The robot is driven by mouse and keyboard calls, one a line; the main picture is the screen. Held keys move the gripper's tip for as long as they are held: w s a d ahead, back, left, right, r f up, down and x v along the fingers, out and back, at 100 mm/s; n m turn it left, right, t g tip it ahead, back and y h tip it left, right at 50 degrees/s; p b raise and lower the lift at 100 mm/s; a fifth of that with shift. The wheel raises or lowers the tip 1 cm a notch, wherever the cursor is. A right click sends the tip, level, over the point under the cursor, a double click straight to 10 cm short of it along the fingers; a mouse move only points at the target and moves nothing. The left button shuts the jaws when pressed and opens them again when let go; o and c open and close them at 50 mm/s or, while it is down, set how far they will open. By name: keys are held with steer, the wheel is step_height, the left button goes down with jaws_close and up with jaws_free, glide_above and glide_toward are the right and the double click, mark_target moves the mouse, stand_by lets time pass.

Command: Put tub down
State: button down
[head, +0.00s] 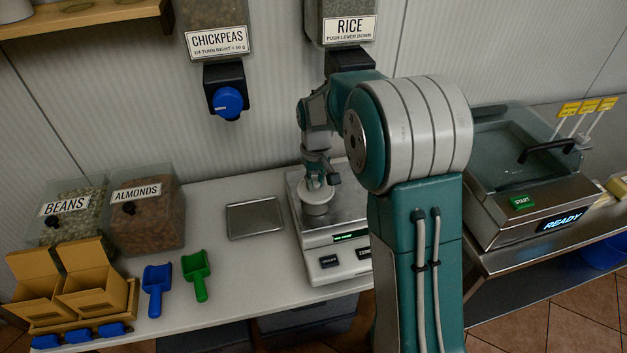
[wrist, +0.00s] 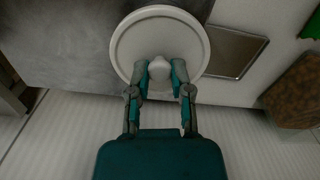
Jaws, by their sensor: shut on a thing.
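A round white tub (head: 317,201) with a lid is at the scale (head: 345,262), over its metal plate. In the wrist view the tub's lid (wrist: 128,48) faces the camera, with a pale knob (wrist: 159,68) in its middle. My gripper (wrist: 160,72) is shut on the knob, one finger on each side; it also shows above the tub in the head view (head: 318,184). I cannot tell whether the tub's base touches the plate. My arm hides the right part of the scale.
A metal tray (head: 255,219) lies left of the scale. A blue scoop (head: 156,288), a green scoop (head: 196,274), open cardboard boxes (head: 92,292) and bins of almonds (head: 147,215) and beans (head: 72,213) stand further left. Chickpea (head: 217,40) and rice (head: 348,27) dispensers hang above. A machine (head: 525,175) stands right.

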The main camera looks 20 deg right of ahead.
steer(key=shift+d, duration=0.3)
steer(key=shift+a, duration=0.1)
